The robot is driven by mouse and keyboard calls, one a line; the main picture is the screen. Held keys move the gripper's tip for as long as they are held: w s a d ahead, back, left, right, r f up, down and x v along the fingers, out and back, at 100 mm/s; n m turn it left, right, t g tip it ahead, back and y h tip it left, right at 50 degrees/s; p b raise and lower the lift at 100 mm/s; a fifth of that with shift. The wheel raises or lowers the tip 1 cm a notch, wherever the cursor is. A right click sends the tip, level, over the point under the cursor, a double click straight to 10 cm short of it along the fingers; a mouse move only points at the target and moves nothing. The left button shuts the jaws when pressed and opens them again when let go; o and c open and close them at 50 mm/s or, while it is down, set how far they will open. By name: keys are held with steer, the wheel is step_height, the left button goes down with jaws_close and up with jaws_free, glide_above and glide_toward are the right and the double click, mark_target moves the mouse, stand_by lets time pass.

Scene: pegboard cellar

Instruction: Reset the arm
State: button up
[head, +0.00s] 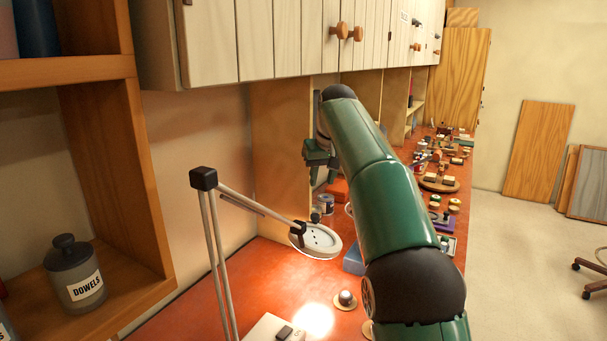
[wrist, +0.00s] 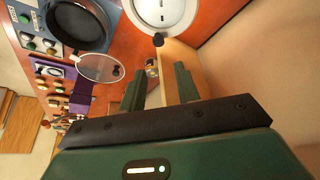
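My gripper (head: 322,172) is raised over the back of the red-orange bench (head: 262,283), near the wall and left of my green arm. In the wrist view my gripper (wrist: 160,84) shows two dark green fingers with a clear gap between them. Nothing is held in the gap; a wooden panel (wrist: 176,62) and a small jar (wrist: 151,68) show behind it. My arm hides part of the bench in the head view.
A lamp with a white ring head (head: 316,241) stands below my gripper. Cupboards (head: 262,40) hang above the bench. A jar labelled DOWELS (head: 75,272) sits on the left shelf. Small items crowd the far bench. The floor (head: 525,260) at right is mostly clear.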

steer(key=s+d+m, duration=0.1)
steer(key=s+d, duration=0.1)
steer(key=s, duration=0.9)
steer(key=s+d, duration=0.2)
steer(key=s, duration=0.9)
steer(key=shift+m+t+h, duration=0.5)
steer(key=shift+m+t, duration=0.1)
steer(key=s+f, duration=0.5)
steer(key=s, duration=0.2)
steer(key=s+f, duration=0.5)
steer(key=s, duration=0.2)
steer(key=s+d+f, duration=0.1)
steer(key=s+f, duration=0.4)
steer(key=s, duration=0.2)
steer(key=shift+f, duration=0.2)
